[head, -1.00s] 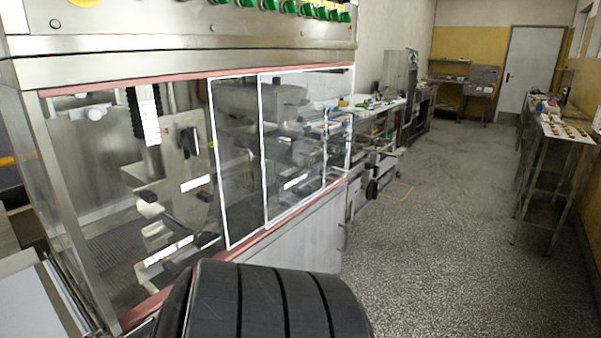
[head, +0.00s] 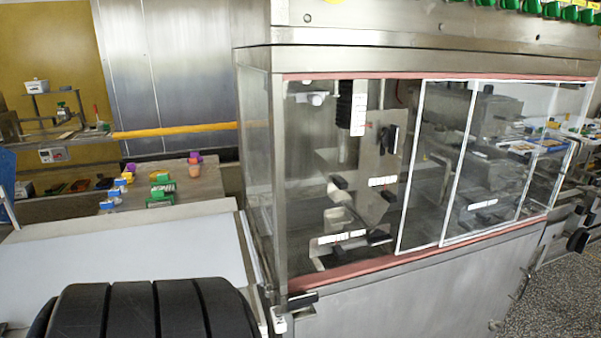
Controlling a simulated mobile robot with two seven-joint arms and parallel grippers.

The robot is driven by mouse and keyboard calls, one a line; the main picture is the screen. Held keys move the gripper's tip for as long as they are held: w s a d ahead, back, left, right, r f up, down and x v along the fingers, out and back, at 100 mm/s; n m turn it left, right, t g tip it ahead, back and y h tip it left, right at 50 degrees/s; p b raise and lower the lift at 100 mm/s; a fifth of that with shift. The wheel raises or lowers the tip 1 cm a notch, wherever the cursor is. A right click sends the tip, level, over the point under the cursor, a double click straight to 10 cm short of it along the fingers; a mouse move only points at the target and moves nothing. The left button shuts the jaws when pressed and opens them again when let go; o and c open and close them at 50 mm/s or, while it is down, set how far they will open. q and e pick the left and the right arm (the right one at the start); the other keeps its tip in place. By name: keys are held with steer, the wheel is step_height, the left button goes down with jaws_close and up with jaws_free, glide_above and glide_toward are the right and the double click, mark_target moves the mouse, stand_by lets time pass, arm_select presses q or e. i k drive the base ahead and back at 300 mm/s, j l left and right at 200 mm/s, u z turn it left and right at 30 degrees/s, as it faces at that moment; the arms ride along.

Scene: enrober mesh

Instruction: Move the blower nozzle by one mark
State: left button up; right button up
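The enrober cabinet (head: 385,275) stands at centre and right in the head view, with clear panes in white frames. Behind the open or clear left part of its front, a black ribbed column (head: 344,105) hangs beside a white upright scale (head: 358,112). A metal plate with a black knob (head: 389,138) is to its right. Lower down are a white scale strip (head: 383,181), another strip (head: 344,236) and black clamp knobs (head: 378,237). I cannot tell which part is the blower nozzle, or read the marks. Neither of my grippers shows.
A pale flat surface (head: 130,255) lies left of the cabinet. Behind it a bench (head: 190,190) holds small coloured tubs and boxes. A yellow bar (head: 175,130) runs across at the back left. Green knobs (head: 570,13) line the cabinet top. Speckled floor (head: 560,300) is free at lower right.

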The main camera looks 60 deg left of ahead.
mark_target(352, 178)
steer(key=u, duration=1.6)
